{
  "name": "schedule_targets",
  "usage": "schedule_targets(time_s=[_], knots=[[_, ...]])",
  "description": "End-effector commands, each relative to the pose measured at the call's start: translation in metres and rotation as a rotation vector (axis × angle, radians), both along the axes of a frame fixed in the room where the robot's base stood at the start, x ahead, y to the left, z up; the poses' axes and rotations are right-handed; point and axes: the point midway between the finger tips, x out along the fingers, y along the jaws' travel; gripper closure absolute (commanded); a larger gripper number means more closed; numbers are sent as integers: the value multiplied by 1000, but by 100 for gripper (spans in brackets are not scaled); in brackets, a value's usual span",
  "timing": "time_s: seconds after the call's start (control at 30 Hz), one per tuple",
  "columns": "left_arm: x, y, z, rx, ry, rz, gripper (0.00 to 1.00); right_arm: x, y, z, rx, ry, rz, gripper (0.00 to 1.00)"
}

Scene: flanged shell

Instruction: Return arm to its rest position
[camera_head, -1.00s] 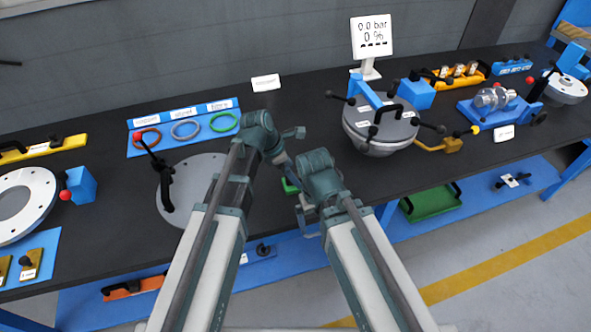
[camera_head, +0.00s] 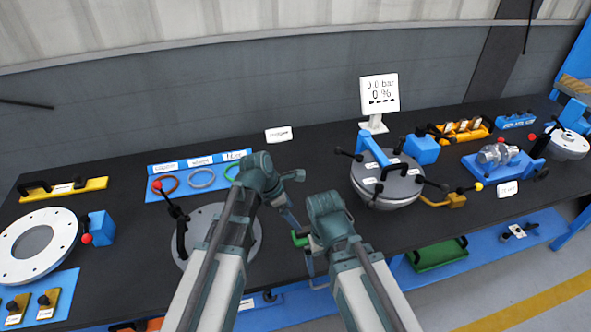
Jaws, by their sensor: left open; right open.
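My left gripper (camera_head: 287,214) is the higher one, over the black bench top right of a grey round plate. It looks open, with nothing seen in it. My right gripper (camera_head: 312,262) is lower, near the bench's front edge, pointing down; its jaws are partly hidden by its wrist. A small green object (camera_head: 299,239) shows beside the two grippers, partly covered; I cannot tell whether either touches it. The arms come up from the bottom of the view, side by side and close together.
The grey plate (camera_head: 203,218) with a black handle stands behind my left arm. A domed grey vessel (camera_head: 386,184) with black knobs is to the right. A white flange ring (camera_head: 67,237) lies at left. A blue tray (camera_head: 157,193) holds rings. A display (camera_head: 379,95) reads 0.0 bar.

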Motion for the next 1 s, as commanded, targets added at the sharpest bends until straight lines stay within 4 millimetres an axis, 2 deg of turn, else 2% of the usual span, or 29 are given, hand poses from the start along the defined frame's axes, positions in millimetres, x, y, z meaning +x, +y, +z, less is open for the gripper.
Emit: schedule_targets(time_s=[0.37, 1.0], knots=[[3, -9, -27, 0, 0, -1, 0, 0, 0, -27, 0, 0, 0, 0], [13, -40, -104, 0, 0, -1, 0, 0, 0, -104, 0, 0, 0, 0]])
